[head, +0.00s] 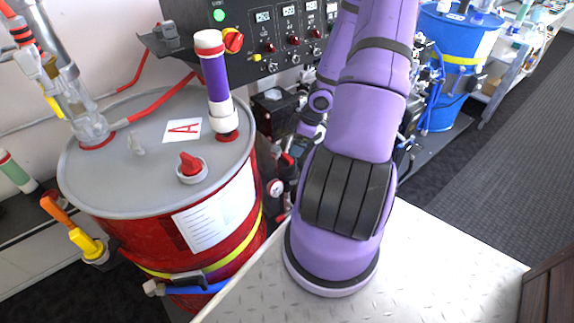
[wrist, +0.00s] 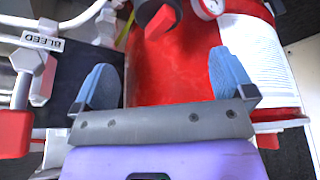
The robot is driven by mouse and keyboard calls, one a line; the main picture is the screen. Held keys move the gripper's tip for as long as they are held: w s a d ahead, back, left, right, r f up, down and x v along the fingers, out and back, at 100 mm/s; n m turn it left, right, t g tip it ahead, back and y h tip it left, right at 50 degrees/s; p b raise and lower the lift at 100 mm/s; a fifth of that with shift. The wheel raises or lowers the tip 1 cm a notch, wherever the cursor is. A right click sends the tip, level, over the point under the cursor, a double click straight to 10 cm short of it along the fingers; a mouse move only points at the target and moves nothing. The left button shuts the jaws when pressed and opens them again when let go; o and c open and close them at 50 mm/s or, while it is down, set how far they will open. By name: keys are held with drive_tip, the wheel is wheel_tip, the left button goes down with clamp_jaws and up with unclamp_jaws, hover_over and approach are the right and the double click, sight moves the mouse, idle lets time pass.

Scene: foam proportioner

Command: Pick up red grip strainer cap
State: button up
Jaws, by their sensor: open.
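My gripper (wrist: 164,78) is open in the wrist view, with its two blue fingers spread and nothing between them. A red grip on a white fitting (wrist: 14,133) shows at the left edge. In the head view, small red parts (head: 284,166) sit beside the drum, partly hidden.
The red drum (wrist: 170,70) with a white label fills the wrist view behind the fingers. A gauge (wrist: 209,6) and a BLEED tag (wrist: 42,41) are close by. In the head view, the drum's grey lid (head: 100,180) carries a red knob (head: 190,165); a control panel (head: 275,35) stands behind.

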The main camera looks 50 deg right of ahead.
sight(287, 161)
drive_tip(key=shift+s+a+f, duration=0.1)
drive_tip(key=shift+a+f, duration=0.1)
drive_tip(key=shift+f, duration=0.3)
drive_tip(key=shift+w+a+f+y, duration=0.2)
drive_tip(key=shift+f+y, duration=0.1)
drive_tip(key=shift+f, duration=0.25)
drive_tip(key=shift+x, duration=1.95)
drive_tip(key=shift+w+d+f, duration=0.1)
drive_tip(key=shift+w+f, duration=0.15)
drive_tip(key=shift+f, duration=0.65)
drive_tip(key=shift+w+f, duration=0.3)
drive_tip(key=shift+f, duration=0.6)
drive_tip(key=shift+w+d+f, duration=0.1)
drive_tip(key=shift+w+f, duration=0.15)
drive_tip(key=shift+f, duration=0.65)
drive_tip(key=c, duration=1)
drive_tip(key=shift+r, duration=0.1)
